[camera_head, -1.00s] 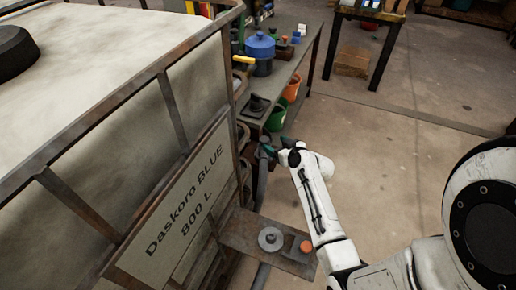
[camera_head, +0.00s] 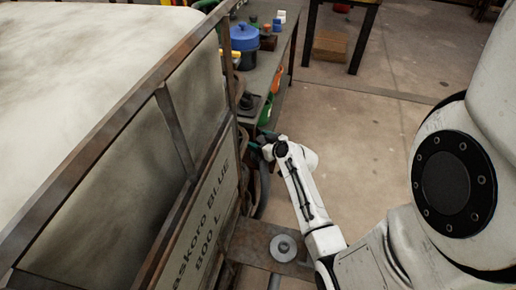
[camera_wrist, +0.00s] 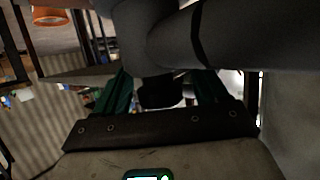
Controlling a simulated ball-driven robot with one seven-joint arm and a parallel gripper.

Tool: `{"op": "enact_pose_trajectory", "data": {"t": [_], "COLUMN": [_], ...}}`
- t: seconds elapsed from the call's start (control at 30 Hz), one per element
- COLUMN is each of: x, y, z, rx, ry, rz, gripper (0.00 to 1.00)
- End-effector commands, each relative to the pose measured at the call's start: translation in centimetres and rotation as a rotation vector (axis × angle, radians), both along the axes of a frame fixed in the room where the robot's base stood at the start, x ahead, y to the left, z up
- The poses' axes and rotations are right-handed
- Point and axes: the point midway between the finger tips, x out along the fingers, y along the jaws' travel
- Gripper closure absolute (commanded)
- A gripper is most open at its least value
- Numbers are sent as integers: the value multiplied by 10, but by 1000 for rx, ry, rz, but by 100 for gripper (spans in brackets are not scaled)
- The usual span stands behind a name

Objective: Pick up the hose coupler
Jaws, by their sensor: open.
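My gripper (camera_wrist: 162,95) has two green fingers, apart with a gap between them. A large dark grey rounded body (camera_wrist: 235,38) with a black seam crosses the top of the wrist view, close to the camera. A black piece (camera_wrist: 160,93) shows between the fingers; I cannot tell whether it touches them. I cannot tell for sure whether either is the hose coupler. In the head view my gripper (camera_head: 264,150) is beside the tank's frame, and what lies at its fingertips is too small and hidden to tell.
A white tank in a rusty frame (camera_head: 175,130) stands close on the left. A rusty shelf (camera_head: 250,236) below my arm holds a grey disc (camera_head: 283,248). A bench (camera_head: 277,75) with a blue pot (camera_head: 243,38) stands beyond.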

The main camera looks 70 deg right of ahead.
Motion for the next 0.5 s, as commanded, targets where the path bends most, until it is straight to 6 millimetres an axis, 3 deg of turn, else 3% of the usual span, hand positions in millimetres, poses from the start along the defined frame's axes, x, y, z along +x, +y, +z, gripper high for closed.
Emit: {"op": "enact_pose_trajectory", "data": {"t": [0.13,0.5], "x": [0,0], "y": [0,0], "z": [0,0], "rx": [0,0], "ry": [0,0], "rz": [0,0], "gripper": [30,65]}}
